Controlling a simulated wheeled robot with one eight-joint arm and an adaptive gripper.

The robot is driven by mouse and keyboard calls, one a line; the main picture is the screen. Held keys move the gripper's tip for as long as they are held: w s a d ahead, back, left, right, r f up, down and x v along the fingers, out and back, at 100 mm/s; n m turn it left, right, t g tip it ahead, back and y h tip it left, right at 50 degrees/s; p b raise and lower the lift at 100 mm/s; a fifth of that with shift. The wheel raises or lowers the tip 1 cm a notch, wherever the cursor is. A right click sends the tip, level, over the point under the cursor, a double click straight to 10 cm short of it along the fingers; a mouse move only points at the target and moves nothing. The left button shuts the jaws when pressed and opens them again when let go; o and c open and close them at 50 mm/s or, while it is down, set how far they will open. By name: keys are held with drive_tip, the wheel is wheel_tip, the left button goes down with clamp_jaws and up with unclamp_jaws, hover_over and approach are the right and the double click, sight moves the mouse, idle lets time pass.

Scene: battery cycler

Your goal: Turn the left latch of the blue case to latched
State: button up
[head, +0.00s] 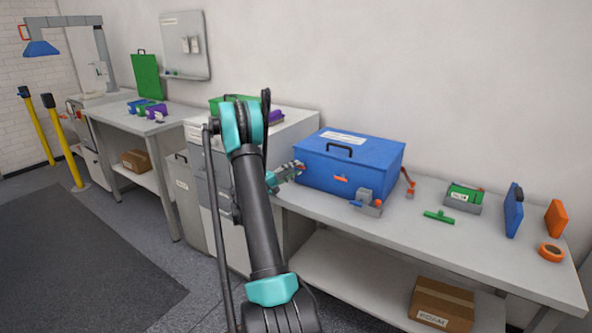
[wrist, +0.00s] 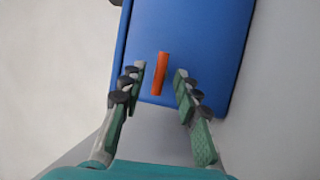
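The blue case (head: 345,168) stands closed on the bench, with a dark handle on its lid. My gripper (head: 298,170) is at the left end of its front face. In the wrist view, an orange latch (wrist: 160,73) on the blue case (wrist: 195,40) appears in the gap between the fingertips of my open gripper (wrist: 159,77). It lies nearly along the fingers, slightly tilted, and neither finger appears to touch it. In the head view my gripper mostly hides this latch. Another orange latch (head: 341,179) lies roughly level on the front face.
A grey fixture (head: 367,200) with an orange knob stands close before the case's right front. A green part (head: 439,217), a green-and-grey box (head: 463,196), a blue panel (head: 513,210) and an orange tape roll (head: 551,252) are farther right. Bare bench lies between them.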

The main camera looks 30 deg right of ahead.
drive_tip(key=shift+d+r, duration=0.1)
drive_tip(key=shift+d, duration=0.45)
clamp_jaws()
drive_tip(key=shift+r+m, duration=0.1)
drive_tip(key=shift+m, duration=0.3)
drive_tip(key=m+y, duration=0.2)
drive_tip(key=m, duration=0.2)
drive_tip(key=m+t+y, duration=0.1)
drive_tip(key=m+y, duration=0.1)
drive_tip(key=m, duration=0.3)
drive_tip(key=m+t+y, duration=0.1)
drive_tip(key=m+y, duration=0.1)
drive_tip(key=m, duration=0.2)
drive_tip(key=shift+s+r+m+y, duration=0.3)
drive_tip(key=shift+m, duration=0.1)
drive_tip(key=shift+d+t, duration=0.1)
drive_tip(key=shift+t, duration=0.2)
